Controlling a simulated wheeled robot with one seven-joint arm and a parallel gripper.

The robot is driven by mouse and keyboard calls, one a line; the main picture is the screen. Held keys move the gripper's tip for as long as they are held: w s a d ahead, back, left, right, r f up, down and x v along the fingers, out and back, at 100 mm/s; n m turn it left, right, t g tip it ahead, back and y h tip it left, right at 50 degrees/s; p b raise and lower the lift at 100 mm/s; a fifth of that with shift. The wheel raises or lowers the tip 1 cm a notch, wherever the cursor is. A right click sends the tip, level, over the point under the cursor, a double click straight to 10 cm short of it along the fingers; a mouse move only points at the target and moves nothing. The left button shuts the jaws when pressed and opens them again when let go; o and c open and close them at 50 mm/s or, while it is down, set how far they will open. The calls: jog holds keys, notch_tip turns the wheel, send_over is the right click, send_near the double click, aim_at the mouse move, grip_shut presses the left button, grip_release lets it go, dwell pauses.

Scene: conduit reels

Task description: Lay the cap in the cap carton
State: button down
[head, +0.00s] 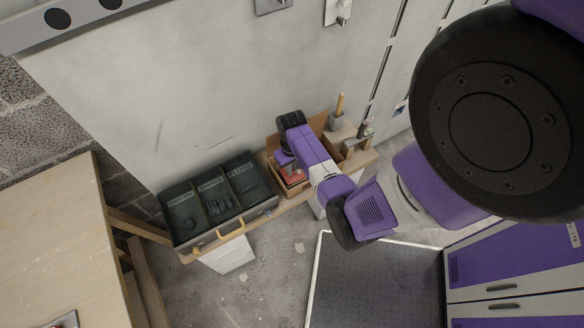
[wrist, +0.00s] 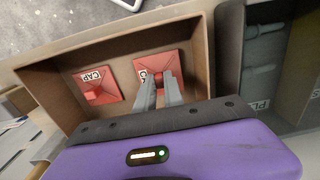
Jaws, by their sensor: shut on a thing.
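The cap carton (wrist: 60,72) is an open brown cardboard box in the wrist view. It also shows on the bench in the head view (head: 273,168), partly hidden by my arm. Two square red caps with white CAP labels are inside its walls. One cap (wrist: 98,88) lies on the carton floor at the left. My gripper (wrist: 161,80) is shut on the other cap (wrist: 155,63), to the right, and its fingers cover part of that label. I cannot tell whether the held cap touches the floor.
A dark tray (head: 216,235) with labelled compartments stands left of the carton on the narrow bench. A grey pot with a wooden handle (head: 340,105) and a small wooden stand (head: 357,140) are to the right. A wooden table (head: 50,235) fills the left.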

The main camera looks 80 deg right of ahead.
jog(key=shift+f, duration=0.35)
jog(key=c, duration=1.4)
grip_release()
jog(key=shift+o, duration=0.2)
jog(key=shift+r, duration=0.1)
notch_tip(320, 180, up, 10)
jog(key=p, duration=0.9)
jog(key=shift+p, duration=0.3)
jog(key=shift+a, duration=0.1)
